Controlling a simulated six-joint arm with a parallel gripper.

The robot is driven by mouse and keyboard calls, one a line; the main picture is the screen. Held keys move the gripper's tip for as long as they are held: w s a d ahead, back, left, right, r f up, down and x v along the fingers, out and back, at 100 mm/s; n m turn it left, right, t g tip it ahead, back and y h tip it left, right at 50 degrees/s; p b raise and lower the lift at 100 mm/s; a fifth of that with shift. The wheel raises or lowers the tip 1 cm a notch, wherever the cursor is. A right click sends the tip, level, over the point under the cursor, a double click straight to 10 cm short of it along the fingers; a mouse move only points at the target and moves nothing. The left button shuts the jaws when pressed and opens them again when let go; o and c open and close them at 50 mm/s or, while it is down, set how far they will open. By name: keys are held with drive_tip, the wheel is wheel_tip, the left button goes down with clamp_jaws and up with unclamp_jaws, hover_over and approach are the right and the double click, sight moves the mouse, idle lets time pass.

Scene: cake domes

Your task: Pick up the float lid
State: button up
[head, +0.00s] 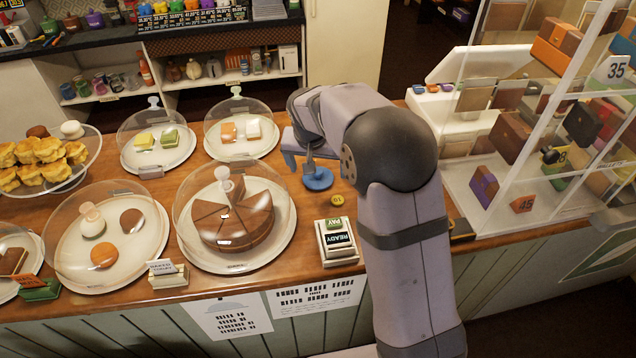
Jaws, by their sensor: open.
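A round blue disc (319,181), which looks like the float lid, lies on the wooden counter right of the middle. A thin grey upright part stands at its left side; I cannot tell whether it is a handle or one of my fingers. My gripper (300,163) is open above and just left of the blue disc. My arm hides part of the gripper and the counter behind it. I cannot tell whether a finger touches the disc.
A clear display case (490,150) stands right.

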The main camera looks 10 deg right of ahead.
sight(318, 170)
drive_tip(key=shift+w+a+f+t, duration=0.15)
drive_tip(key=shift+w, duration=0.5)
drive_tip(key=shift+w+a+f+t, duration=0.1)
drive_tip(key=shift+w+a+t, duration=0.05)
drive_tip(key=shift+w, duration=0.45)
drive_tip(key=shift+d+p+x, duration=0.2)
drive_tip(key=shift+p+x, duration=0.75)
drive_tip(key=shift+x, duration=0.6)
drive_tip(key=shift+d+p+x, duration=0.2)
drive_tip(key=shift+p+x, duration=0.7)
drive_tip(key=shift+x, duration=0.7)
drive_tip(key=shift+w+f, duration=0.2)
drive_tip(key=shift+f, duration=0.15)
drive_tip(key=c, duration=1.1)
drive_tip(key=shift+r, duration=0.1)
wheel_tip(318, 170, up, 10)
drive_tip(key=b, duration=0.3)
